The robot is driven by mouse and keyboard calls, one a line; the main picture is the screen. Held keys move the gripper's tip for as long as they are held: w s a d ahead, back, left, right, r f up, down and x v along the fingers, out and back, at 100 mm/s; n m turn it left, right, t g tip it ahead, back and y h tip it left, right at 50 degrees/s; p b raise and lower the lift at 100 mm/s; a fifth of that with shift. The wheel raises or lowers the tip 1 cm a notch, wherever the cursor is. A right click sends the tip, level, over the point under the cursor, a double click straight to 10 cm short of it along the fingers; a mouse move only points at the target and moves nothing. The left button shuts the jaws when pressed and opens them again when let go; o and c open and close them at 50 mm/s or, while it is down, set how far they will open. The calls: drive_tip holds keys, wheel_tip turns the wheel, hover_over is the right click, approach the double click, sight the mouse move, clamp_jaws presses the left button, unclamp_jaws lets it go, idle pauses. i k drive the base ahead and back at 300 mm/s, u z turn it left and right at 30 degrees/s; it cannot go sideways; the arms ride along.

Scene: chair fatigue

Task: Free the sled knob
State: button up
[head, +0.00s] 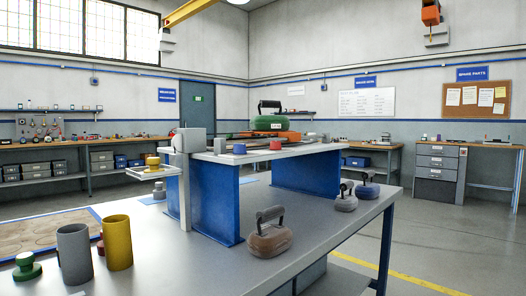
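A grey raised rig with blue legs (213,200) stands on the grey table (330,222). On its top, a green stone with a dark handle (269,121) sits over a flat orange piece (288,136), which may be the sled. A blue knob-like piece (239,149) and a red one (276,145) are at the rig's near edge. A yellow knob-shaped piece (152,162) is on a small white side shelf (150,174) at the rig's left end. I cannot tell which piece is the sled knob. My gripper is not in view.
A brown handled stone (269,240) stands on the table before the rig; two greyish ones (346,200) (367,190) stand at right. A grey cylinder (74,254), yellow cylinder (117,242) and green knob-shaped piece (27,268) are front left. Floor at right (450,240) is clear.

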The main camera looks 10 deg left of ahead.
sight(275, 146)
drive_tip(key=i, duration=1.2)
drive_tip(key=z, duration=0.4)
drive_tip(key=k, duration=0.7)
drive_tip(key=u, duration=1.15)
